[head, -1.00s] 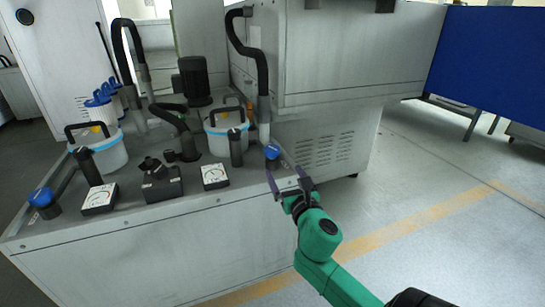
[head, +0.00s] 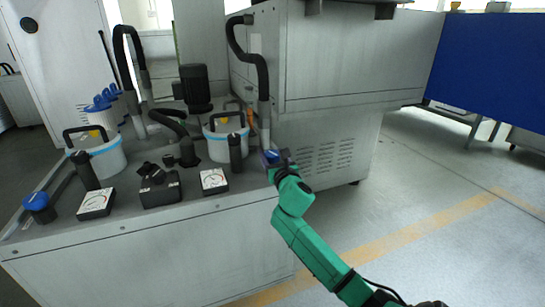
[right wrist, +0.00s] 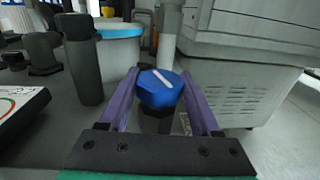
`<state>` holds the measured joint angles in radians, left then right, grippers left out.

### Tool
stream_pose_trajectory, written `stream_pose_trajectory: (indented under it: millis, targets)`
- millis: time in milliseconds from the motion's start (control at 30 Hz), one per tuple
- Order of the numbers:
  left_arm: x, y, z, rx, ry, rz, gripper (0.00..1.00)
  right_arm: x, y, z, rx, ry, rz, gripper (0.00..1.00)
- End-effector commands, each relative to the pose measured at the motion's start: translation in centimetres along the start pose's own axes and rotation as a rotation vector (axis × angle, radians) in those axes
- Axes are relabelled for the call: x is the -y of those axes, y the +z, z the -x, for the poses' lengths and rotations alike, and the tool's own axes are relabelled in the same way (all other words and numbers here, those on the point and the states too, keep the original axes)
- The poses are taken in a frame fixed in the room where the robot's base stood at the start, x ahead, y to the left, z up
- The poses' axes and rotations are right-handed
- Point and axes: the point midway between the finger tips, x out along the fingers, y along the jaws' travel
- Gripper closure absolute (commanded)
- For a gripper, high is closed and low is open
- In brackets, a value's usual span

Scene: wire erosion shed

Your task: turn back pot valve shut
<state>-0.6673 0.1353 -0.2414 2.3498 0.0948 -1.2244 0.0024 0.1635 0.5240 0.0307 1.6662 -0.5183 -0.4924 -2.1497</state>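The blue valve knob (head: 271,156) stands at the right front corner of the bench, beside the right-hand pot. In the right wrist view the knob (right wrist: 160,90) is faceted, on a dark stem, with a white bar running diagonally across its top. My right gripper (head: 276,160) is at this knob. In the right wrist view its purple fingers (right wrist: 161,92) are spread, one on each side of the knob. I cannot tell whether they touch it. A second blue knob (head: 37,201) sits at the left front corner. My left gripper is out of view.
Two white pots, left (head: 103,158) and right (head: 222,143), stand on the bench (head: 130,235). A black post (head: 235,153) is left of my right gripper. Dial gauges (head: 213,181) (head: 95,204) lie at the front edge. The floor at right is clear.

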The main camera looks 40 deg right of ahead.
Motion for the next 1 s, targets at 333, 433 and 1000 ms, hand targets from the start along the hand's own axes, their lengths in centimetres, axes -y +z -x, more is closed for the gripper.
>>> stream_pose_trajectory:
  millis: [333, 433, 1000]
  targets:
    - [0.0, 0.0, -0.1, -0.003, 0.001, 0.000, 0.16, -0.1, -0.2, 0.0, -0.005, -0.067, -0.001, 0.92]
    - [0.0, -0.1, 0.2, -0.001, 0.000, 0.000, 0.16, -0.1, 0.0, -0.1, -0.005, -0.172, -0.001, 0.92]
    - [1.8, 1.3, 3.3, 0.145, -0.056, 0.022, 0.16, 0.0, -0.1, 0.1, -0.001, -0.399, 0.000, 0.28]
